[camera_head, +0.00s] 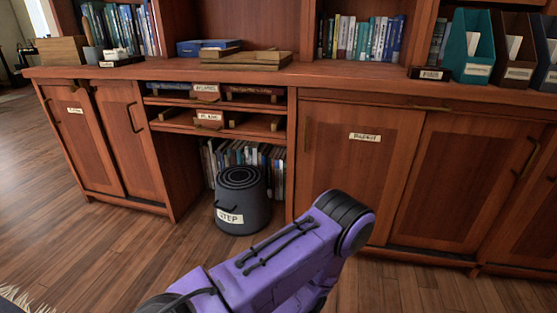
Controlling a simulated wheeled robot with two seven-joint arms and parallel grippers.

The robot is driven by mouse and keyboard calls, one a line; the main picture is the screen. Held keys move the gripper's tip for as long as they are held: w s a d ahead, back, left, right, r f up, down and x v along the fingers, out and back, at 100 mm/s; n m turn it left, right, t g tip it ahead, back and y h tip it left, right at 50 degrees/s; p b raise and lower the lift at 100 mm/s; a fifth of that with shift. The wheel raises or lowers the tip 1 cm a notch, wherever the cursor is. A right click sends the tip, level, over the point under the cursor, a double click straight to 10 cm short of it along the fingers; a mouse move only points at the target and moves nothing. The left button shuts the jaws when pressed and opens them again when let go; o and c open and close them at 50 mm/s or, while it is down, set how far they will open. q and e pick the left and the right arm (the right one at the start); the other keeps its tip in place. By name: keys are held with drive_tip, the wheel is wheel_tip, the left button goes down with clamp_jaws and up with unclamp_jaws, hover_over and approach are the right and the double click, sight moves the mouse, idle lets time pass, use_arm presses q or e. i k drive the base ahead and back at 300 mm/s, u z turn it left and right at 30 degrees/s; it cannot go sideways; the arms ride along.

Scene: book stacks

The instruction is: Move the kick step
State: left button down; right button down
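The kick step (243,204) is a dark grey round stool with ringed top and a white label reading STEP. It stands upright on the wooden floor in front of the open lower bay of the cabinet, with books behind it. A purple arm of mine reaches up from the bottom of the view, and its black rounded joint is to the right of the kick step. The arm covers the floor in front and to the right of the step. Neither gripper shows in the head view.
A row of books (276,165) stands in the bay behind the step. Closed cabinet doors (353,178) flank the bay on both sides. Above are pull-out shelves (215,122) and a counter with books, boxes and magazine files (466,48). Open floor (90,245) lies to the left.

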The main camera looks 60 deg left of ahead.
sight(242, 205)
drive_tip(key=u, duration=0.3)
drive_tip(key=i, duration=0.85)
drive_tip(key=u, duration=1.3)
drive_tip(key=i, duration=0.5)
drive_tip(key=u, duration=0.45)
